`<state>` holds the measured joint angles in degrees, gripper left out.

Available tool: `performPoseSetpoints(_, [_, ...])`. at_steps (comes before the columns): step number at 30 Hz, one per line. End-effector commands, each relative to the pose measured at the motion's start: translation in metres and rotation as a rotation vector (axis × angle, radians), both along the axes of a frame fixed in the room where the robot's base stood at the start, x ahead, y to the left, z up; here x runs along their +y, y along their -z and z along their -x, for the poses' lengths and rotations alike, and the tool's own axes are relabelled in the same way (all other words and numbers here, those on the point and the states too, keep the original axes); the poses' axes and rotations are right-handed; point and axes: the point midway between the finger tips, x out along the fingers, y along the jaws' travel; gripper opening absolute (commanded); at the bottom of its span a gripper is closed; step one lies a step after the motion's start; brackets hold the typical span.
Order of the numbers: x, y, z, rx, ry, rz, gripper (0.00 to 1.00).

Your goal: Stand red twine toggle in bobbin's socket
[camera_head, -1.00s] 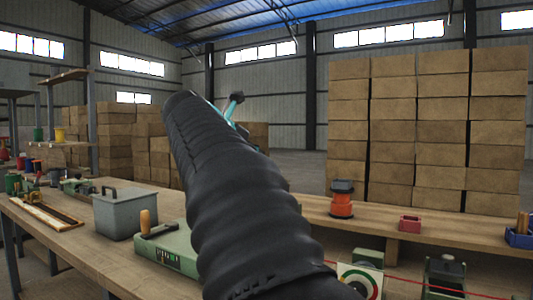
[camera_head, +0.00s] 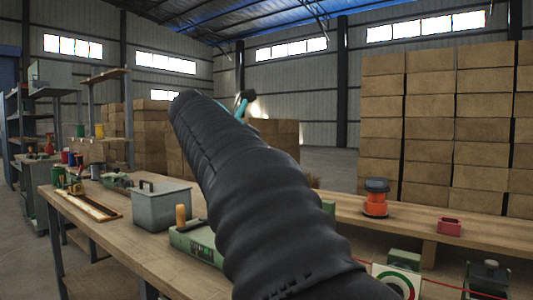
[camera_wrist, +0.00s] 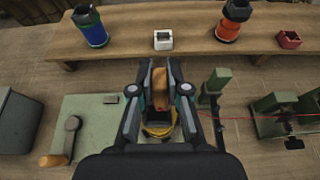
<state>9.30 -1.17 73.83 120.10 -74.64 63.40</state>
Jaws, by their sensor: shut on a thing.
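In the wrist view my gripper (camera_wrist: 160,92) is shut on a tan, wood-like upright piece (camera_wrist: 159,80), which seems to be the toggle. Red twine (camera_wrist: 275,116) runs from the right toward the gripper; where it joins the piece is hidden. A yellow round rim (camera_wrist: 157,131) shows just below the fingers, perhaps the bobbin. Its socket is hidden, and I cannot tell whether the held piece touches it. In the head view my dark-sleeved arm hides most of the gripper, with only a teal part (camera_head: 241,104) showing.
A grey lidded box (camera_head: 162,207) and green device (camera_head: 195,241) stand on the bench. An orange-black spool (camera_head: 375,200) and red tray (camera_head: 449,227) sit on the far bench. A blue spool (camera_wrist: 93,32) and white square holder (camera_wrist: 163,41) show in the wrist view. Green stands (camera_wrist: 217,83) are at right.

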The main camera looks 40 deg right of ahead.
Motion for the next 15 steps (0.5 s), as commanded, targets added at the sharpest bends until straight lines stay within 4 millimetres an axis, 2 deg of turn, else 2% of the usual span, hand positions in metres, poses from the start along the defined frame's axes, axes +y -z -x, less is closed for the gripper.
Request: performPoseSetpoints(15, [-0.002,0.028,-0.008,0.001,0.000,0.000,0.00])
